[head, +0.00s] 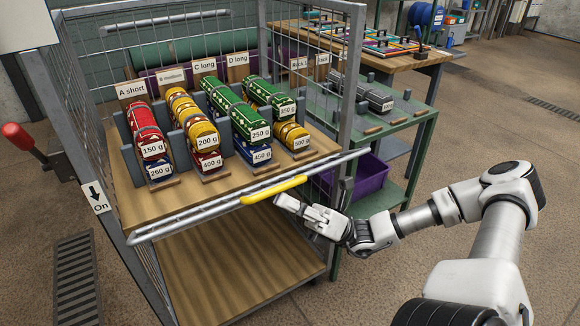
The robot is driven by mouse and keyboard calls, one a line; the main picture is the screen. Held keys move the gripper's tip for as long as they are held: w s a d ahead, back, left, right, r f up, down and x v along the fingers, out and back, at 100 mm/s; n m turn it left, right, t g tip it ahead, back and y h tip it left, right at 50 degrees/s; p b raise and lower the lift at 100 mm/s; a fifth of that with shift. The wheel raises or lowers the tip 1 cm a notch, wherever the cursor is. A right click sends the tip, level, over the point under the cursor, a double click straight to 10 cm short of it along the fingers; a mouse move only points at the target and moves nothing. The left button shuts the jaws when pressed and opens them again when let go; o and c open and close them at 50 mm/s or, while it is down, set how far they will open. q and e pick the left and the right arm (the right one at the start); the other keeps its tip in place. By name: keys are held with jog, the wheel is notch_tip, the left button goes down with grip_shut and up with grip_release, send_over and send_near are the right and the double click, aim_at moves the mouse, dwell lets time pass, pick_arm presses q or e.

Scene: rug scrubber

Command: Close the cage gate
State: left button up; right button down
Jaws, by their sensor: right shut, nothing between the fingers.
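The cage (353,75) is a grey metal frame with mesh sides and wooden shelves. Across its front runs a grey bar (190,217), which looks like the gate's rail, with a yellow handle (273,190) near its middle. The bar lies about level with the upper shelf. The space above it is open at the front. My right gripper (284,203) is shut and empty. Its tip is just below and beside the yellow handle; I cannot tell whether they touch. My left gripper is not in view.
Several rolled bundles with weight labels (208,140) stand in rows on the upper shelf (160,205). A red lever (18,137) and an "On" sign (96,197) are at the left. A green bench (400,125) and purple bin (368,178) stand close on the right.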

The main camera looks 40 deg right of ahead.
jog(key=w+r+m+h+p, duration=0.1)
jog(key=r+m+h+p, duration=0.1)
jog(key=p, duration=0.1)
jog(key=w+r+m+t+h+p, duration=0.1)
jog(key=w+r+m+h+p, duration=0.1)
jog(key=m+p, duration=0.1)
jog(key=w+d+r+m+t+h+p, duration=0.1)
jog(key=r+m+h+p, duration=0.1)
jog(key=m+p, duration=0.1)
jog(key=shift+w+d+r, duration=0.1)
jog(key=shift+w+r, duration=0.2)
jog(key=shift+w, duration=0.05)
pick_arm(q)
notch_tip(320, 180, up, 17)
jog(key=p, duration=0.6)
pick_arm(e)
jog(key=w+d+r+m+g+h, duration=0.1)
jog(key=w+r+m+h, duration=0.2)
jog(key=w, duration=0.4)
jog(key=m+h, duration=0.1)
jog(key=m, duration=0.1)
jog(key=shift+d+m, duration=0.4)
